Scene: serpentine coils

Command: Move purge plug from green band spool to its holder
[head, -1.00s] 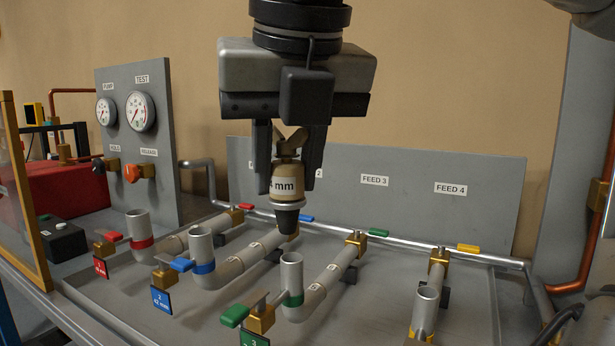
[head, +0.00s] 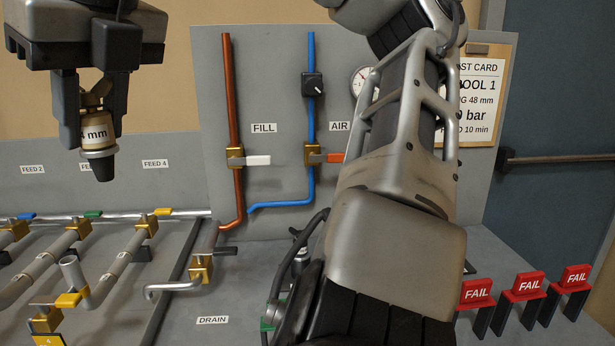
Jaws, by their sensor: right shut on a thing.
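My right gripper (head: 91,100) is at the upper left and shut on the purge plug (head: 97,135). The plug has a cream body with a partly hidden label ending in "mm", a brass top and a dark tapered tip pointing down. It hangs in the air, apart from the pipes below. I cannot make out the plug's holder; my arm link covers much of the bench at the centre right. My left gripper is not in view.
A grey panel carries a copper FILL pipe (head: 229,110) and a blue AIR pipe (head: 311,130) with valves. A bent drain pipe (head: 175,287) lies below. Several red FAIL flags (head: 527,285) stand at the right. A test card (head: 480,100) hangs behind my arm.

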